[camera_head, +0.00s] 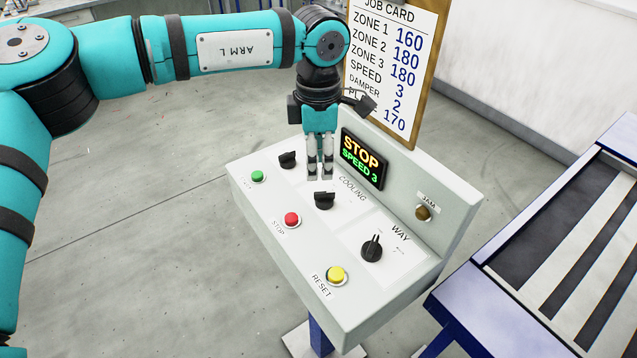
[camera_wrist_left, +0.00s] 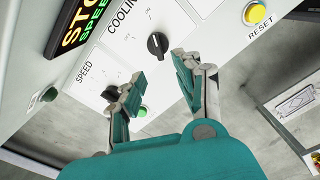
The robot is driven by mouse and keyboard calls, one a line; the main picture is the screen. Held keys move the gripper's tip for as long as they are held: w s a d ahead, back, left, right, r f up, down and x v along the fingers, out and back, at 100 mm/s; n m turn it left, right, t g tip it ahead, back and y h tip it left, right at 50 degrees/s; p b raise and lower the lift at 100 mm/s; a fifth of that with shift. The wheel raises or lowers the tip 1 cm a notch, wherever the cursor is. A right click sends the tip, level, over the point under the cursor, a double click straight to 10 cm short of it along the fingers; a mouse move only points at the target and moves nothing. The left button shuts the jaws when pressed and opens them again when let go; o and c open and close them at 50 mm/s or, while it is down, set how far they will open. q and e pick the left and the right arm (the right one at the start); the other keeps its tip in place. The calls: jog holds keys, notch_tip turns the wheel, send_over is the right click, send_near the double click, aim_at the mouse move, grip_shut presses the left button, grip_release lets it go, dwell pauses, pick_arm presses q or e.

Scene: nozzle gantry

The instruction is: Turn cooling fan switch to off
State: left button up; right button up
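The cooling fan switch, a black rotary knob (camera_head: 324,200), sits on the sloped light-grey panel beside the word COOLING. It also shows in the left wrist view (camera_wrist_left: 157,44), with small markings around it too small to read surely. I cannot tell which marking it points at. My left gripper (camera_head: 320,176) points down just above and behind this knob. In the left wrist view its two fingers (camera_wrist_left: 162,70) are apart with nothing between them, and the knob lies just beyond the tips, apart from them. My right gripper is in neither view.
The panel also bears a speed knob (camera_head: 288,160), a WAY knob (camera_head: 372,248), green (camera_head: 257,176), red (camera_head: 292,219) and yellow (camera_head: 336,275) buttons, and a display (camera_head: 363,159) reading STOP, SPEED 3. A job card (camera_head: 392,62) stands behind. A striped bed (camera_head: 570,240) is at right.

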aim_at(318, 193)
pick_arm(q)
notch_tip(318, 193, down, 6)
jog(key=shift+f+p, duration=0.1)
jog(key=shift+p, duration=0.55)
jog(key=shift+f, duration=0.75)
jog(key=c, duration=0.5)
grip_shut()
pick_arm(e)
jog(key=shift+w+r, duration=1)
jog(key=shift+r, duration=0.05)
